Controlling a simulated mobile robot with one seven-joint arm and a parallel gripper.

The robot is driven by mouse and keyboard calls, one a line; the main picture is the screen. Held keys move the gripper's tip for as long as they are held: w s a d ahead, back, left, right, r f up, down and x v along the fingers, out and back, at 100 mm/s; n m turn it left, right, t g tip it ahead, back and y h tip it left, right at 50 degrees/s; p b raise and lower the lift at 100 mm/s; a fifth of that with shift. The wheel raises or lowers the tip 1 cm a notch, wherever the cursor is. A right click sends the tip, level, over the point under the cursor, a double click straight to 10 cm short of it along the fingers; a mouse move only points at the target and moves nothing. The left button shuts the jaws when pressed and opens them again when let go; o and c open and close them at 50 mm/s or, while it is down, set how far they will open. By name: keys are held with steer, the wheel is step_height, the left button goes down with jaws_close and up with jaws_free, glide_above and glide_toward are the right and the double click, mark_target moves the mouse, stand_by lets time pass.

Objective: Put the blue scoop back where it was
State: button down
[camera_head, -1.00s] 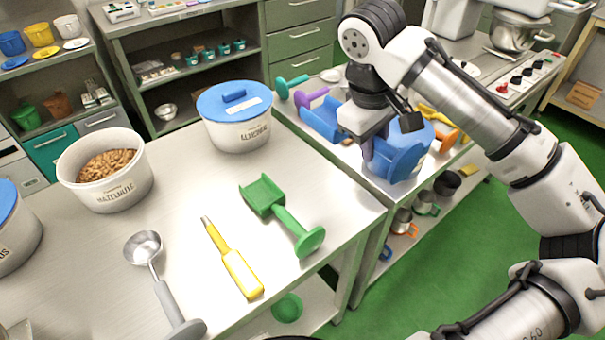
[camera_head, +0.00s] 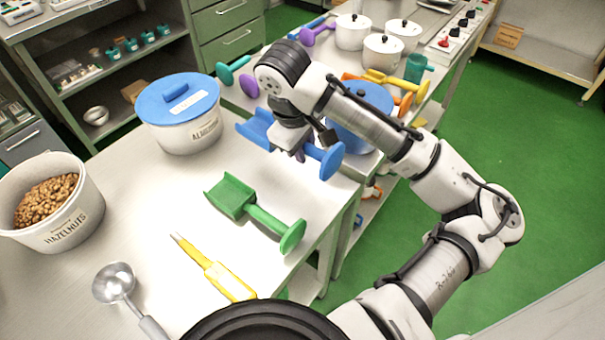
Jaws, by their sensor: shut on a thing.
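The blue scoop (camera_head: 329,161) shows in the head view, its pan to the left of my gripper and its knobbed handle end to the right. My gripper (camera_head: 299,152) points down and is shut on the scoop's handle; the fingertips are partly hidden. The scoop is near the right edge of the front table (camera_head: 150,225), between the lidded almond tub (camera_head: 190,135) and the blue-lidded container (camera_head: 362,100). I cannot tell whether it touches the table. Which spot it came from is not shown.
A green scoop (camera_head: 262,214), a yellow-handled tool (camera_head: 222,276) and a metal ladle (camera_head: 115,283) lie on the front table. An open hazelnut tub (camera_head: 58,215) stands at left. Teal and purple scoops (camera_head: 249,86), orange and yellow tools (camera_head: 392,82) and white pots (camera_head: 383,52) crowd the back table.

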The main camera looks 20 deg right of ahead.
mark_target(306, 186)
steer(key=x, duration=0.3)
steer(key=a+x, duration=0.1)
steer(key=x, duration=0.2)
steer(key=s+x, duration=0.1)
steer(key=x, duration=0.2)
steer(key=shift+w+a+f, duration=0.1)
steer(key=shift+a+f, duration=0.3)
steer(key=shift+f, duration=0.1)
steer(key=shift+f, duration=0.15)
steer(key=c, duration=1.2)
jaws_free()
steer(key=shift+c, duration=0.2)
steer(key=v, duration=1.2)
steer(key=shift+r, duration=0.25)
